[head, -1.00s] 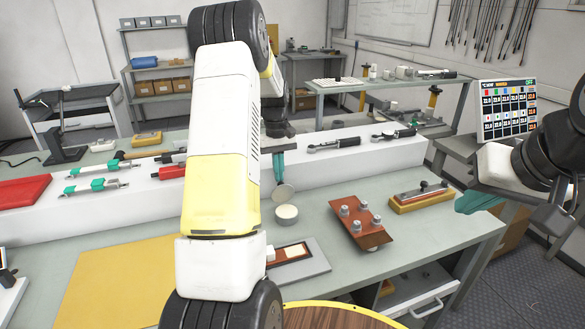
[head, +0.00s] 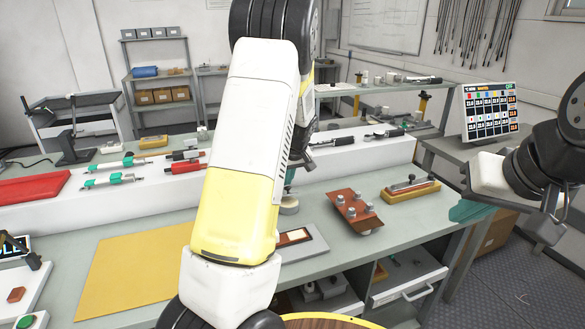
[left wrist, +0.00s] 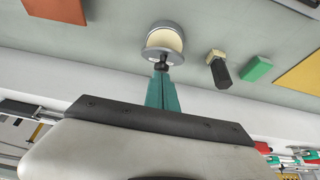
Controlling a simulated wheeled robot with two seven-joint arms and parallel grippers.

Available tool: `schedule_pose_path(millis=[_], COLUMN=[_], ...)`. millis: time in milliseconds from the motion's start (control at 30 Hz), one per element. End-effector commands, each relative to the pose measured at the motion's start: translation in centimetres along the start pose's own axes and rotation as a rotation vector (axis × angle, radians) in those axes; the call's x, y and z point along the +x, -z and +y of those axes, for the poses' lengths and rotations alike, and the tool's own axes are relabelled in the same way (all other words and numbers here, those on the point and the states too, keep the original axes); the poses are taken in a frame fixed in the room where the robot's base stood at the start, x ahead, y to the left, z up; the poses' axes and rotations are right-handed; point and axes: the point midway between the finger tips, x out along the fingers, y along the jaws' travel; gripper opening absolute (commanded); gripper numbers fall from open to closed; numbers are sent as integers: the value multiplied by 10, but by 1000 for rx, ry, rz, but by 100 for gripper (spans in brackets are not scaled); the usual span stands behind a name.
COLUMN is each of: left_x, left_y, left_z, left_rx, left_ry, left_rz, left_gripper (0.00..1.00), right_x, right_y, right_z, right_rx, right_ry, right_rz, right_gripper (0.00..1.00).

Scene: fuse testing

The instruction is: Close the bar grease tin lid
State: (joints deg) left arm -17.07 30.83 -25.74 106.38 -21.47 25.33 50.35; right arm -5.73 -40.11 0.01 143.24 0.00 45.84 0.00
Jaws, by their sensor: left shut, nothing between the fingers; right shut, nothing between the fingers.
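The bar grease tin (head: 289,207) is a small round cream-coloured tin on the grey bench, partly hidden by my left arm in the head view. In the left wrist view the tin (left wrist: 165,42) shows a pale round face and a grey round edge. I cannot tell how far its lid is open. My left gripper (left wrist: 161,68) is shut and empty, its dark tips right at the tin's near edge; contact is unclear. In the head view its fingers are mostly hidden behind my arm. My right gripper (head: 470,211) is shut and empty, off to the right, away from the tin.
A white raised ledge (head: 350,158) runs behind. A yellow mat (head: 135,270) lies at left. In the left wrist view a dark hexagonal post (left wrist: 219,70) stands near the tin.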

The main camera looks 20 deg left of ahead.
Motion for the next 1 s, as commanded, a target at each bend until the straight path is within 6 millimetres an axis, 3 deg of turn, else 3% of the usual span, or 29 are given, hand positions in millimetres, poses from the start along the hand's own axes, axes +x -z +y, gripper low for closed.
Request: schedule_pose_path(millis=[600,1000], left_x=[15,18], left_y=[-43,-48], left_z=[4,4], left_rx=[1,0], left_ry=[1,-1], left_rz=[-2,-1], left_gripper=[0,0], right_x=[0,0], right_y=[0,0], right_z=[0,0], right_rx=[0,0], right_ry=[0,0], right_rz=[0,0], right_gripper=[0,0])
